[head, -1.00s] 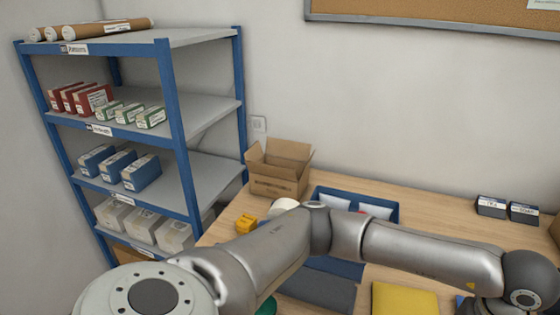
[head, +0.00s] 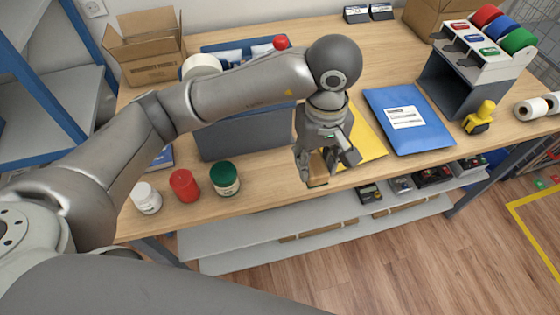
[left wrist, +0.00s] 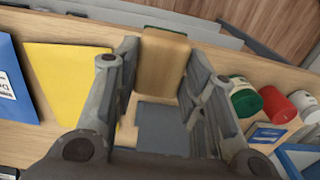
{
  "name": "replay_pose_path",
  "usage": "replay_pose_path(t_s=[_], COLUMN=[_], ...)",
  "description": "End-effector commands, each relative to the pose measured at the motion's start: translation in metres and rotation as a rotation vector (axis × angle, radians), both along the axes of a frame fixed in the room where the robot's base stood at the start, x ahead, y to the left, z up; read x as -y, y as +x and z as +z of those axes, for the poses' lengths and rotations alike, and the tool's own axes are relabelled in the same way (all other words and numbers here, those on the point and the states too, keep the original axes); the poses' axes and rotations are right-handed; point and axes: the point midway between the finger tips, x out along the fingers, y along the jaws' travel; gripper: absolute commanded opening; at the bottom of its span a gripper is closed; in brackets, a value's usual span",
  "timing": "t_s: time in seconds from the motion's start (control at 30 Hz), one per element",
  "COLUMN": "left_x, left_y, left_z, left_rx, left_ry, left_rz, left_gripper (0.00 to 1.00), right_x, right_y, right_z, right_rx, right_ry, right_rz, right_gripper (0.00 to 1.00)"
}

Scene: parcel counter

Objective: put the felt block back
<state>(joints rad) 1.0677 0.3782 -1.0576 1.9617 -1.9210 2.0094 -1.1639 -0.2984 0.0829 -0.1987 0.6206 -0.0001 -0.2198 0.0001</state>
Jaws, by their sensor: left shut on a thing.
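My left gripper (head: 325,165) hangs over the front part of the counter, near the yellow mailer (head: 364,138). It is shut on the felt block (head: 317,168), a tan wooden block. In the left wrist view the block (left wrist: 160,68) sits between the fingers of the gripper (left wrist: 165,85), with a dark green strip along its far edge. The head view shows only part of the block, and I cannot tell whether it touches the counter. My right gripper is not in view.
White, red and green-lidded jars (head: 225,178) stand at the front left. A blue mailer (head: 405,120), a yellow tool (head: 480,117) and a dark stand (head: 460,85) are to the right. A lower shelf (head: 290,240) runs below the counter.

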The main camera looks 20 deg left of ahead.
Motion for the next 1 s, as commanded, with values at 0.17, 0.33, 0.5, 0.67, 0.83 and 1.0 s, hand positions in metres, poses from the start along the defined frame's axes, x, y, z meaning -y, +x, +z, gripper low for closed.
replay_pose_path(t_s=[0.17,0.33,0.5,0.67,0.83,1.0], left_x=[-0.039,-0.060,-0.069,-0.080,-0.077,-0.078], left_y=[0.018,0.030,0.036,0.040,0.040,0.041], left_z=[-0.017,-0.049,-0.064,-0.077,-0.096,-0.106], left_rx=[-0.007,-0.006,-0.001,-0.004,-0.004,-0.001], left_ry=[0.003,0.002,0.000,0.002,-0.001,-0.001], left_rz=[0.007,0.004,0.000,0.002,0.000,-0.001], left_gripper=[0.15,0.15,0.15,0.15,0.15,0.15], right_x=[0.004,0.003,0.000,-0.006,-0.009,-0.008], right_y=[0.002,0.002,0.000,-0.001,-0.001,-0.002], right_z=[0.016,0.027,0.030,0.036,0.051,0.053], right_rx=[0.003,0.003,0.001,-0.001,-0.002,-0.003], right_ry=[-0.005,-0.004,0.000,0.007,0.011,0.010], right_rz=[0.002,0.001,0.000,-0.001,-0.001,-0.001], right_gripper=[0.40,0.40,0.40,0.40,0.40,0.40])
